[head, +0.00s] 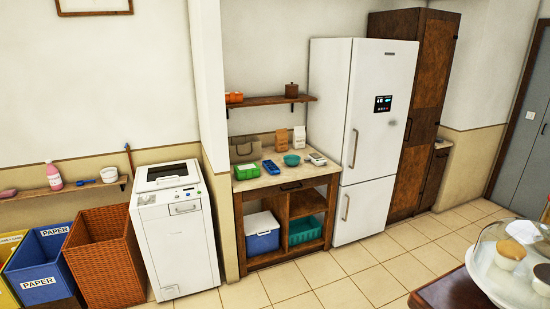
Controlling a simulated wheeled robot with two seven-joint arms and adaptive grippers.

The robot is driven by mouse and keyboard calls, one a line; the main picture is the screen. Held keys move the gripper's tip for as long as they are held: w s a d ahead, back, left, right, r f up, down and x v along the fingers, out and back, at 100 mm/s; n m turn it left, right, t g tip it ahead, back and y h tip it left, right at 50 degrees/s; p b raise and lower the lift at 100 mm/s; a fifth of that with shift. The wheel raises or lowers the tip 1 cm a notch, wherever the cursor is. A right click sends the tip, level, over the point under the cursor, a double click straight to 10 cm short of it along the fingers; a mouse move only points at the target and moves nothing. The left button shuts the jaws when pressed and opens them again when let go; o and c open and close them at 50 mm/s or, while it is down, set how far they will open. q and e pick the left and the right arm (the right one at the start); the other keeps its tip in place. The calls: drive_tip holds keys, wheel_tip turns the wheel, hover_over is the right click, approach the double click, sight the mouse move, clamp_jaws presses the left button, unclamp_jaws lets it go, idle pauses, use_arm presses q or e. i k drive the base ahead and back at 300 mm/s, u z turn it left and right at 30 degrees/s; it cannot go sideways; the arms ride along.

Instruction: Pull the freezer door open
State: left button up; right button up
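A tall white fridge-freezer (380,110) stands against the back wall, right of the middle in the head view. Its upper door has a long vertical handle on the left edge and a small dark display (383,104). The lower door (368,206), which looks like the freezer door, is shut and has a shorter vertical handle (346,208) near its left edge. Neither of my grippers is in view, so their state does not show.
A wooden counter (285,182) with several small items stands left of the fridge, and a tall wooden cabinet (426,110) stands right of it. The tiled floor (385,262) before the fridge is clear. A table with a glass-covered tray (500,280) is at the lower right.

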sight(362, 208)
drive_tip(key=z, duration=0.1)
drive_tip(key=i, duration=2.1)
drive_tip(key=z, duration=0.25)
